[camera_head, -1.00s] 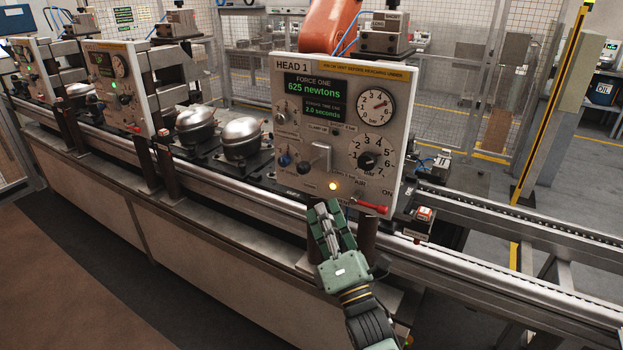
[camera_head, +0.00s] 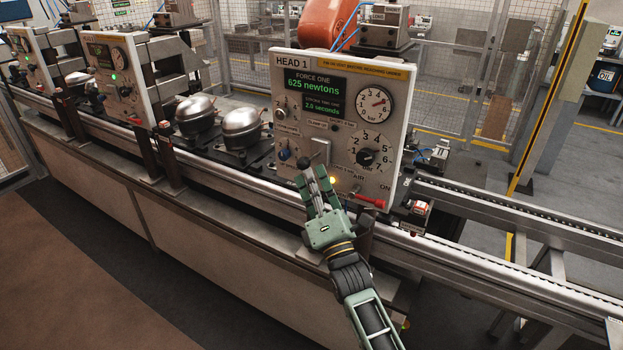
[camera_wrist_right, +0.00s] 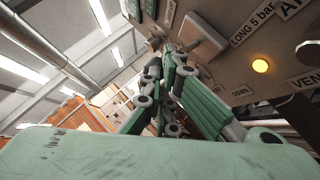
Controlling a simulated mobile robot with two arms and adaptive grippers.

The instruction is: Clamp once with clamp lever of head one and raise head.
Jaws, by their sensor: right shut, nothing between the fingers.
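The head one panel (camera_head: 290,72) stands upright over the rail and carries a label reading HEAD 1. Its screen (camera_head: 315,86) reads 625 newtons. A grey lever (camera_head: 323,150) sticks out of the lower middle of the panel; its label is too small to read surely. My right gripper (camera_head: 312,178) is shut and empty, fingers up, just below this lever in the head view. In the right wrist view the finger tips (camera_wrist_right: 172,50) are near a grey block-like part (camera_wrist_right: 202,36) on the panel; contact cannot be told. My left gripper is out of view.
A lit yellow lamp (camera_head: 334,180) and a red handle (camera_head: 368,202) sit right of my fingers. Small knobs (camera_head: 284,154) are to the left. Metal compressors (camera_head: 242,128) stand on the line left of the panel. A steel rail (camera_head: 470,246) runs below.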

